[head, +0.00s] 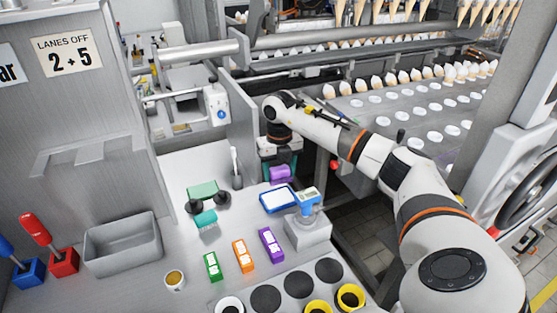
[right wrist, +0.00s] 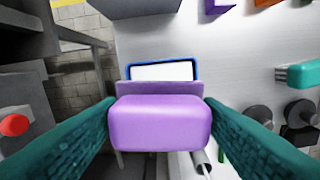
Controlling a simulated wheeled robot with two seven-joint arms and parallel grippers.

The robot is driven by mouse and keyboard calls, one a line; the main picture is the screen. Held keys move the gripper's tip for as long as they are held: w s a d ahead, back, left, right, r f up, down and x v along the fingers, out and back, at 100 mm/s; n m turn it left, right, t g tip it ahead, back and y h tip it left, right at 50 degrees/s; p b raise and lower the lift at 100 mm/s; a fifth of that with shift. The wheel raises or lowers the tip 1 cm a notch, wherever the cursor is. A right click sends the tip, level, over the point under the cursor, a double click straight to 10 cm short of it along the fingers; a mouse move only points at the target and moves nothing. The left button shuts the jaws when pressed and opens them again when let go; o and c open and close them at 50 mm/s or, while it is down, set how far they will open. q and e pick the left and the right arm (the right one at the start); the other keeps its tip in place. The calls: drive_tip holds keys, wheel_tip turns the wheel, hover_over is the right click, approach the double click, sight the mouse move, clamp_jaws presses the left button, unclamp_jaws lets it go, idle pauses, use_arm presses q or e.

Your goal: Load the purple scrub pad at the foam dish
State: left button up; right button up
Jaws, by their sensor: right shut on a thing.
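The purple scrub pad (head: 281,174) is between the fingers of my right gripper (head: 280,164) in the head view, above the far part of the steel counter. In the right wrist view the pad (right wrist: 160,122) fills the middle, with the teal fingers of my right gripper (right wrist: 159,118) shut against its two sides. The foam dish (head: 278,200), a blue-rimmed tray with white inside, sits on the counter just nearer than the pad. In the right wrist view the dish (right wrist: 165,65) shows behind the pad, its lower part hidden. My left gripper is not in view.
Green, orange and purple (head: 271,244) labelled blocks lie nearer. The counter's right edge drops to the floor.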

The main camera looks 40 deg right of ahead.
sight(278, 183)
drive_tip(key=shift+a+f+b, duration=0.35)
drive_tip(key=shift+f+b, duration=0.45)
drive_tip(key=shift+f, duration=0.1)
wheel_tip(278, 183, down, 3)
drive_tip(key=shift+d+r+b, duration=0.1)
drive_tip(key=shift+b, duration=1)
drive_tip(key=shift+f+b, duration=0.5)
drive_tip(key=shift+f, duration=0.1)
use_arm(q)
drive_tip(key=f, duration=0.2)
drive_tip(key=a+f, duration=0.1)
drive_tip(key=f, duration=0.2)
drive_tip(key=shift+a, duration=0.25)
use_arm(e)
drive_tip(key=shift+f, duration=0.1)
use_arm(q)
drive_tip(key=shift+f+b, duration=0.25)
drive_tip(key=shift+b, duration=0.05)
use_arm(e)
drive_tip(key=shift+f, duration=0.45)
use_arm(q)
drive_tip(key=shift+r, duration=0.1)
